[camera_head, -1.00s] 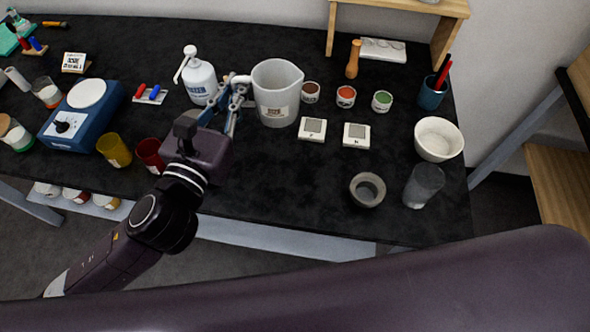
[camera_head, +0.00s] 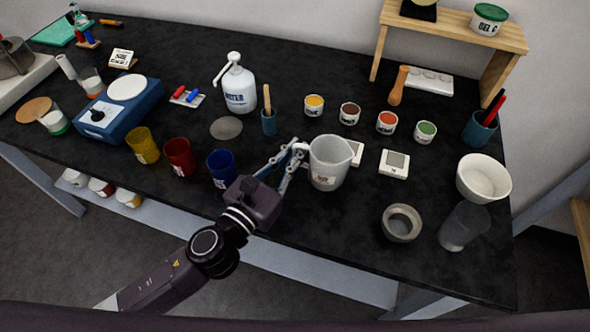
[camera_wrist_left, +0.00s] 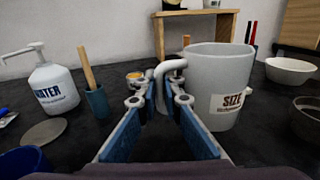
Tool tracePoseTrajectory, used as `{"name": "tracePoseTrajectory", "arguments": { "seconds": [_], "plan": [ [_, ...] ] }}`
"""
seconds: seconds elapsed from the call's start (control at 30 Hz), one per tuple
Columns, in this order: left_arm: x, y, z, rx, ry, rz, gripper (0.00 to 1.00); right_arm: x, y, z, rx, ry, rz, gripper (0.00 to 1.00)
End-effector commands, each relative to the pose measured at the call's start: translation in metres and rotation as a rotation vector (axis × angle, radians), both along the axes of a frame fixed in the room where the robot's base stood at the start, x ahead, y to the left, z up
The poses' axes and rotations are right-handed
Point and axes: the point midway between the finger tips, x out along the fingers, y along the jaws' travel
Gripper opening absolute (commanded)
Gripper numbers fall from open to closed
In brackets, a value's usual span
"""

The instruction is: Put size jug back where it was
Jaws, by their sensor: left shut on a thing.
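The size jug (camera_head: 327,165) is a pale grey, upright jug with a handle and a spout. The word SIZE shows on its label in the left wrist view (camera_wrist_left: 232,103). My left gripper (camera_head: 296,152) is shut on its handle, at the jug's left side. In the left wrist view the fingertips (camera_wrist_left: 160,98) meet at the handle (camera_wrist_left: 168,68). I cannot tell whether the jug's base touches the table or is just above it. The jug partly hides a white square tile-like item (camera_head: 356,152) behind it. My right gripper is not in view.
A flat grey disc (camera_head: 226,128) lies left of a teal brush pot (camera_head: 269,123). A blue cup (camera_head: 221,168) stands close to my left gripper. Several small paint pots, including a brown one (camera_head: 350,114), stand behind the jug. A grey bowl (camera_head: 401,223) is front right.

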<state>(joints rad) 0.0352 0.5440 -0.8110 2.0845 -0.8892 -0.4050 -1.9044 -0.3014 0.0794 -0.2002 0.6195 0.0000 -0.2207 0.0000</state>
Motion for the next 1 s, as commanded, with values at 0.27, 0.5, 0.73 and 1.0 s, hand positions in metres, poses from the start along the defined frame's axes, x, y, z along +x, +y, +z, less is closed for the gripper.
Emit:
{"name": "tracePoseTrajectory", "arguments": {
  "seconds": [0.27,0.5,0.73,1.0],
  "plan": [
    [0.000,0.000,-0.031,-0.002,0.003,0.001,0.00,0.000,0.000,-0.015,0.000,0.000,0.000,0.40],
    [0.000,0.000,-0.053,-0.001,-0.002,0.001,0.00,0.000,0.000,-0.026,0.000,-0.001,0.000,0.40],
    [0.000,0.000,-0.052,-0.001,-0.002,0.000,0.00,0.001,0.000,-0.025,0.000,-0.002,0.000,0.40],
    [0.000,0.000,-0.056,0.000,-0.001,0.000,0.18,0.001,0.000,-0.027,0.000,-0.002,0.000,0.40]
  ]
}}
